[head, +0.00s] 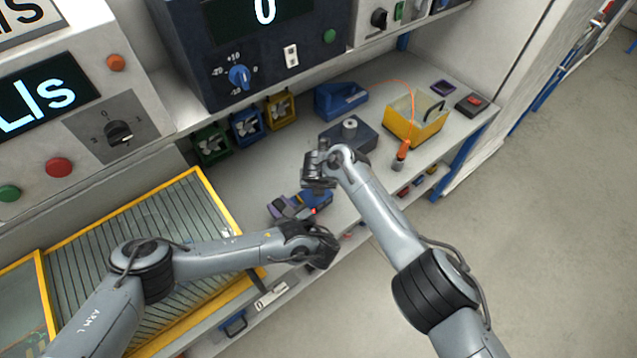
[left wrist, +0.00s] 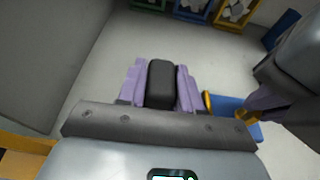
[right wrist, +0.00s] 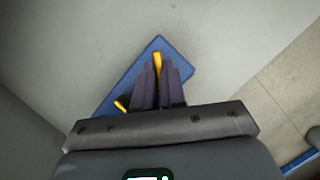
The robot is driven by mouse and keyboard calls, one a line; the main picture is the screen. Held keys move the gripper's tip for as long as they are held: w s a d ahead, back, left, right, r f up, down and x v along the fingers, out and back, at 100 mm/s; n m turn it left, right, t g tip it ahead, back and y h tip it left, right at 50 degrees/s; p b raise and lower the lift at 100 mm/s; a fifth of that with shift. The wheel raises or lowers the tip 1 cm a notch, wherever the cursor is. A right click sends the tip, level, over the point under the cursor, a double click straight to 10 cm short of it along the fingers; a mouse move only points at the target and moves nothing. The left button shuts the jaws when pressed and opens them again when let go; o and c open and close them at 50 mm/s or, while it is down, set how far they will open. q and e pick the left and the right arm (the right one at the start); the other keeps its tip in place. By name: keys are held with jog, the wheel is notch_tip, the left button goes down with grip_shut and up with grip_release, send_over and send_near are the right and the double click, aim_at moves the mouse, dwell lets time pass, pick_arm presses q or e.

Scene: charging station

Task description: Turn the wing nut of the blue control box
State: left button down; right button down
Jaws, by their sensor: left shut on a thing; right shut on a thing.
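The blue control box (head: 318,198) lies on the bench below my right gripper and is partly covered by it. In the right wrist view it is a blue slab (right wrist: 128,92) with a yellow piece, the wing nut (right wrist: 157,62), between my right gripper's (right wrist: 158,75) closed fingers. Another yellow piece (right wrist: 122,103) shows at the box's left side. In the left wrist view the box (left wrist: 236,104) is right of my left gripper (left wrist: 160,75). The left gripper is shut on a dark rounded block (left wrist: 161,84). Whether that block belongs to the box cannot be told.
A yellow-framed glass panel (head: 150,240) lies to the left. Green, blue and yellow fan boxes (head: 247,126) stand at the back wall. A dark grey box (head: 349,135), a yellow bin (head: 415,125) and an orange-handled tool (head: 401,155) are beyond my right gripper.

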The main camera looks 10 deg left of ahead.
jog(key=shift+m, duration=0.4)
jog(key=shift+a+m+h, duration=0.15)
jog(key=shift+m+h, duration=0.35)
jog(key=shift+m, duration=0.65)
jog(key=shift+a+m+h, duration=0.15)
jog(key=shift+m+h, duration=0.35)
jog(key=shift+m, duration=0.95)
jog(key=shift+d, duration=0.2)
jog(key=c, duration=1.2)
grip_release()
jog(key=shift+r, duration=0.1)
jog(key=v, duration=1.2)
jog(key=shift+a, duration=0.2)
